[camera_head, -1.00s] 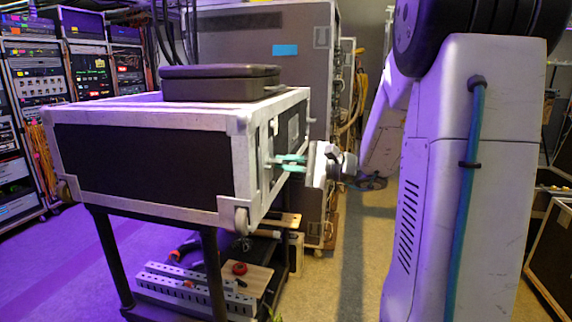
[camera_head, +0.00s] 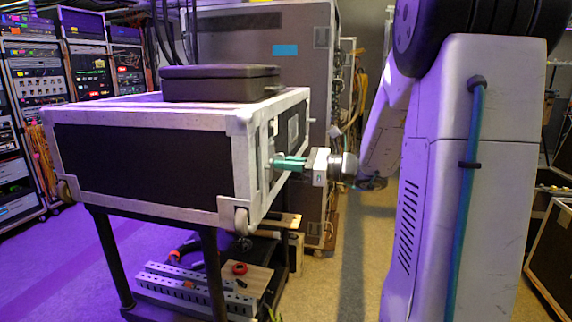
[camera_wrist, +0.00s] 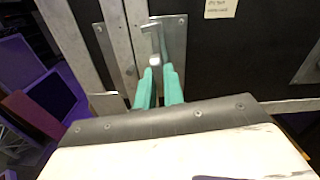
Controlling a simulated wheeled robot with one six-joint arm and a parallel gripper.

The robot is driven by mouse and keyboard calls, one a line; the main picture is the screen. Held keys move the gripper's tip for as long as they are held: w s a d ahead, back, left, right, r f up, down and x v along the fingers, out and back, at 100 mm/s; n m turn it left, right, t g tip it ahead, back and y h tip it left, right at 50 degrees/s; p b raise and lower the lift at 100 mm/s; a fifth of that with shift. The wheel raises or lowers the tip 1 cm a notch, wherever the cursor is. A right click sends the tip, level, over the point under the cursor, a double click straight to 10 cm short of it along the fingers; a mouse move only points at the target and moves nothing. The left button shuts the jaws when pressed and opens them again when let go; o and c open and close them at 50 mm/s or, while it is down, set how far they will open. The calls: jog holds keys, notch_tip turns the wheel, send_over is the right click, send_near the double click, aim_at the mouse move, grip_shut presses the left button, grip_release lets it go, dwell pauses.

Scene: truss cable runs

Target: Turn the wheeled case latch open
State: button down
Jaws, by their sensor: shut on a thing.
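The wheeled case (camera_head: 140,158) is a black box with silver edges and corner casters, standing on a dark cart. Its latch (camera_wrist: 154,45) is a small metal piece on a plate on the case's right-hand face, seen in the wrist view. My gripper (camera_head: 278,162) has green fingers and reaches that face from the right. In the wrist view my gripper (camera_wrist: 157,75) has its fingertips close together on the lower part of the latch. The fingers partly hide the latch; in the head view it is too small to make out.
A flat black case (camera_head: 218,84) lies on top of the wheeled case. A tall grey case (camera_head: 262,60) stands behind. Equipment racks (camera_head: 35,90) line the left.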

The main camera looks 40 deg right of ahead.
jog(key=shift+f+m, duration=0.15)
jog(key=shift+m, duration=0.75)
jog(key=c, duration=1.5)
grip_release()
jog(key=v, duration=0.8)
